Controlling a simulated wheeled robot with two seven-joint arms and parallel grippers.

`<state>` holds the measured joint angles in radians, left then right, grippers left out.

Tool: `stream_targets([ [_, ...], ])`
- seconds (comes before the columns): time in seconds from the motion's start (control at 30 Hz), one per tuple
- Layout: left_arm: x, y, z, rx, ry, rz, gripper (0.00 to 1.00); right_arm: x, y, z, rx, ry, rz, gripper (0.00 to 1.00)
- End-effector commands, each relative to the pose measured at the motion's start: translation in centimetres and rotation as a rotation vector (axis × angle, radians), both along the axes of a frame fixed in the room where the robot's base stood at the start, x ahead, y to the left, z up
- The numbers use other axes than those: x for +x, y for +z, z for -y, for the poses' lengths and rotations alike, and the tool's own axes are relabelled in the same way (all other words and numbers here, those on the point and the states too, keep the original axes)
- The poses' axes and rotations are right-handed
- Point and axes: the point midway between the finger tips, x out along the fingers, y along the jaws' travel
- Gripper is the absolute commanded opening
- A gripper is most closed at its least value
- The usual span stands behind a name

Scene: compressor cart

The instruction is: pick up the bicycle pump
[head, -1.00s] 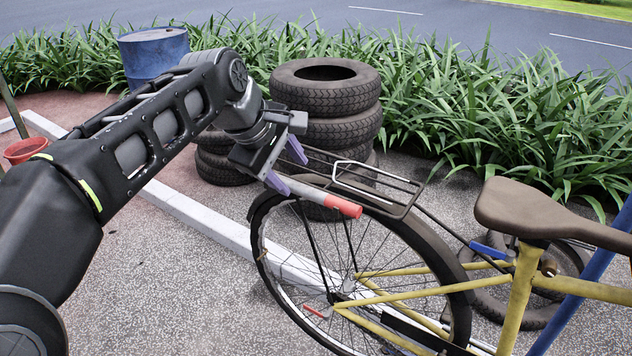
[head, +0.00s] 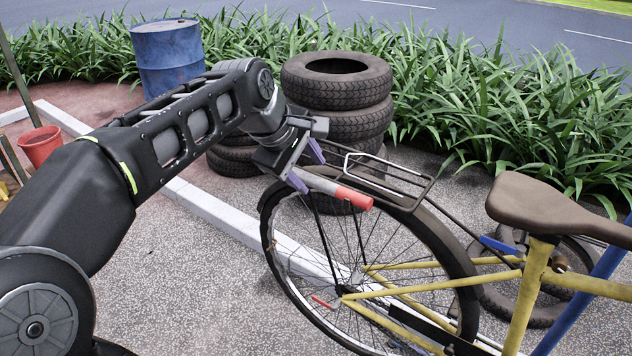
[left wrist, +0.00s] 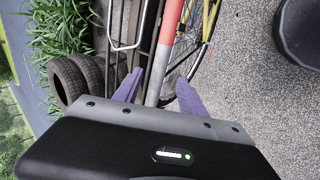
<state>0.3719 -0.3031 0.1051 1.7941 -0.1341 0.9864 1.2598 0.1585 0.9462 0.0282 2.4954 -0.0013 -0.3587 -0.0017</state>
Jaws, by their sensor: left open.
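The bicycle pump (head: 352,198) is a grey tube with a red end, at the rear carrier above the bicycle's back wheel in the head view. Its red end points right and toward me. My left gripper (head: 307,166) is open, with its purple fingers at the grey part of the pump. In the left wrist view the pump (left wrist: 170,28) runs between the two fingers of the left gripper (left wrist: 158,82), apparently without being clamped. The grey end is partly hidden by the gripper. My right gripper is not in view.
The yellow bicycle (head: 527,298) stands at the right, with its wire carrier (head: 385,178) close to the gripper. Stacked tyres (head: 336,80) stand behind it. A blue drum (head: 167,58) and a red bucket (head: 40,147) are at the left. Paved ground in front is free.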

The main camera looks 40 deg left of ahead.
Motion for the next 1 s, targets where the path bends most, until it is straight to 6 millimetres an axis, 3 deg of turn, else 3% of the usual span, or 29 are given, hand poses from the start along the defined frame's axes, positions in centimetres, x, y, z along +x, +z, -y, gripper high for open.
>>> stream_targets([
  [0.3, 2.3, -3.3, 0.0, 0.003, 0.001, -0.002, 0.49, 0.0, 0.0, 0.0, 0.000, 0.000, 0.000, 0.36],
  [0.9, 2.4, -3.3, 0.0, 0.002, 0.000, -0.001, 0.49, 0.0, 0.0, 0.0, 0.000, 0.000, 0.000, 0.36],
  [1.0, 2.4, -3.3, 0.0, 0.002, 0.000, -0.001, 0.41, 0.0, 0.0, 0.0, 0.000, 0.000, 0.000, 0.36],
])
